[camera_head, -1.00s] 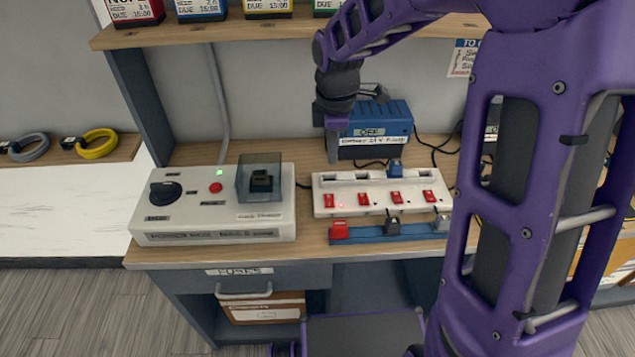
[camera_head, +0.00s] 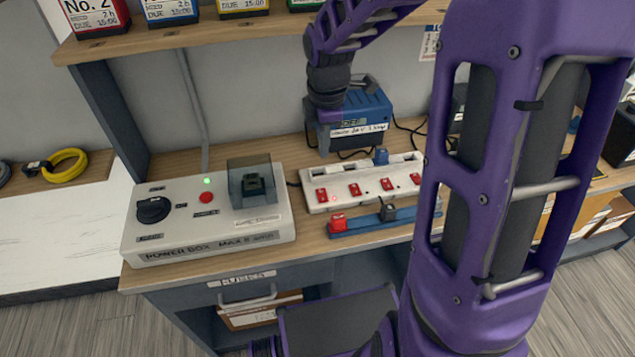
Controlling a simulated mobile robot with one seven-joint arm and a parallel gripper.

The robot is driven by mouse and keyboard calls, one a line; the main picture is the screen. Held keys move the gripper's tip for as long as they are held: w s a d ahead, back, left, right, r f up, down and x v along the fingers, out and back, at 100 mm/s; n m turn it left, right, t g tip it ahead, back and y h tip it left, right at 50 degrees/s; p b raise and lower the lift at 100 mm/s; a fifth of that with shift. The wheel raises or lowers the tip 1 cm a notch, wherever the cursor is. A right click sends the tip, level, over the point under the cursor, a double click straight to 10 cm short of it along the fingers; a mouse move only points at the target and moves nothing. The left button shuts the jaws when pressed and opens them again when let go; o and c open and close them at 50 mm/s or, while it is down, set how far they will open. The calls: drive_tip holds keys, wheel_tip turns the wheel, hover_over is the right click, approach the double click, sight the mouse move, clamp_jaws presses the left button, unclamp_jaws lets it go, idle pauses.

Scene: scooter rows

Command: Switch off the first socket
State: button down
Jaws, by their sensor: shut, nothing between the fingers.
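A white socket strip (camera_head: 312,178) lies on the wooden bench with several red rocker switches. My gripper (camera_head: 323,152) hangs pointing down behind and above the strip's left end, in front of a blue device (camera_head: 362,110). It looks shut and empty, apart from the switch. The strip's right end is partly hidden by my arm.
A power box (camera_head: 217,238) with a black knob, green light and clear cover stands left of the strip. In front of the strip, a blue rail (camera_head: 362,226) holds a red plug and a grey plug. A shelf (camera_head: 230,32) with labelled batteries is above.

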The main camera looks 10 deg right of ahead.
sight(321, 193)
drive_tip(key=shift+f, duration=0.15)
drive_tip(key=f, duration=0.4)
drive_tip(key=w+f+b, duration=0.1)
drive_tip(key=f, duration=0.4)
drive_tip(key=f+b, duration=0.1)
drive_tip(key=f, duration=0.3)
drive_tip(key=shift+w+f, duration=0.35)
drive_tip(key=shift+w, duration=0.1)
drive_tip(key=shift+f+g+p, duration=0.1)
drive_tip(key=shift+g+p, duration=0.3)
drive_tip(key=shift+p, duration=0.15)
drive_tip(key=shift+f, duration=0.3)
